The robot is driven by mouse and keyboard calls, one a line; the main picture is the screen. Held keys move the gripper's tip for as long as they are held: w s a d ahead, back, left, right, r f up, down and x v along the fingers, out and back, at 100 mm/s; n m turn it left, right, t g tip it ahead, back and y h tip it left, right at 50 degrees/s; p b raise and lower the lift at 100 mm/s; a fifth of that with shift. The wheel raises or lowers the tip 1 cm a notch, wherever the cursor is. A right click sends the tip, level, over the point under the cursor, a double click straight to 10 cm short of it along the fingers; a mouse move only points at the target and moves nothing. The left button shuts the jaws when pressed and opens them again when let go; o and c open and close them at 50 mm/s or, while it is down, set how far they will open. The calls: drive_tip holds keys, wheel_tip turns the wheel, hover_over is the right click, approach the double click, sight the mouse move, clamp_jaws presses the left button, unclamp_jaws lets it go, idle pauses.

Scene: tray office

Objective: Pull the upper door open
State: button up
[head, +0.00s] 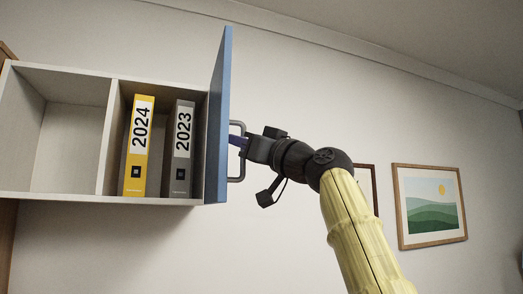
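The upper door (217,120) is a blue panel on the right side of a white wall cabinet (104,128). It stands wide open, seen nearly edge-on, swung out from the cabinet. A grey bar handle (241,152) sits on its right-hand face. My gripper (237,142) is at the handle, coming from the right, with its bluish fingertips at the bar. Whether the fingers are closed on the bar is too small to tell.
A yellow binder marked 2024 (139,146) and a grey binder marked 2023 (179,149) stand in the right compartment. The left compartment (72,146) is empty. A framed landscape picture (430,204) hangs on the wall at right, with another frame partly behind my arm.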

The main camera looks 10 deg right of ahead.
drive_tip(key=b+v, duration=1)
drive_tip(key=v, duration=0.7)
drive_tip(key=shift+s, duration=0.2)
drive_tip(key=shift+w, duration=0.1)
